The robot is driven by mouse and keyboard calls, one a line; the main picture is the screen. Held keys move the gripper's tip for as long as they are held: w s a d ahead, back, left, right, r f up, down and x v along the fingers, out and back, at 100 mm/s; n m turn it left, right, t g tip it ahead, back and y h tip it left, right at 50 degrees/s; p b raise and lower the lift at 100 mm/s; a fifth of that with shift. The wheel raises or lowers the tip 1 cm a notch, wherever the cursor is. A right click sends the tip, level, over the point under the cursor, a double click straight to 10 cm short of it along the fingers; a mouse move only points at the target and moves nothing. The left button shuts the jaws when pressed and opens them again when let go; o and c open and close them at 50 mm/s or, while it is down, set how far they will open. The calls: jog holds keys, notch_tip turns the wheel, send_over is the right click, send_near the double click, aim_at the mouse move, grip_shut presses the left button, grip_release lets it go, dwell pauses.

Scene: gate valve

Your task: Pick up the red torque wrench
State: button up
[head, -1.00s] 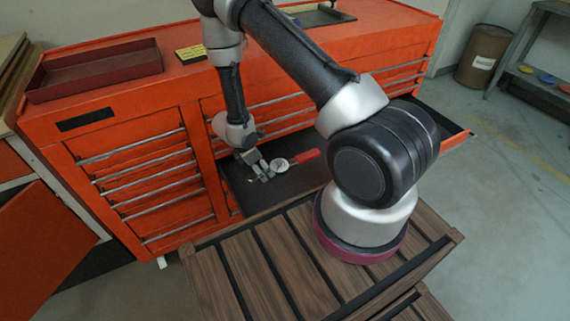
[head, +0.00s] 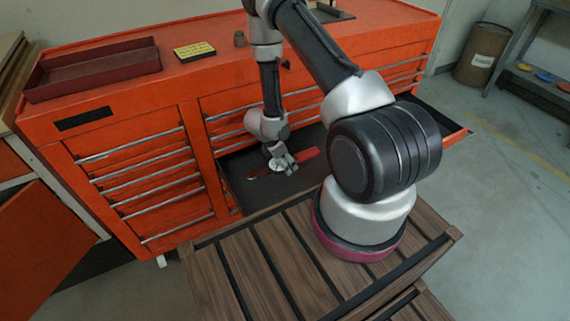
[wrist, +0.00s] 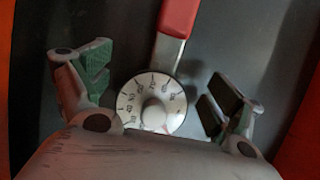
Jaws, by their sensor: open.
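The torque wrench lies in the open drawer (head: 240,188). Its red handle (head: 308,154) shows to the right of my gripper in the head view. In the wrist view the wrench's round white dial (wrist: 151,102) sits between my open fingers, with the silver shaft and red handle (wrist: 179,16) running up and away. My gripper (head: 284,168) is over the dial end of the wrench, with its fingers apart on either side. The wrist view shows my gripper (wrist: 152,88) with green pads, not touching the dial. The far tip of the wrench is partly hidden by my gripper.
The orange tool cabinet (head: 130,105) carries a dark red tray (head: 95,70) and a yellow-black box (head: 194,52) on top. The drawer walls and cabinet front stand close around my gripper. The drawer floor looks otherwise clear.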

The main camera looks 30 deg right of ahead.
jog(key=c, duration=1.9)
jog(key=shift+r, duration=0.25)
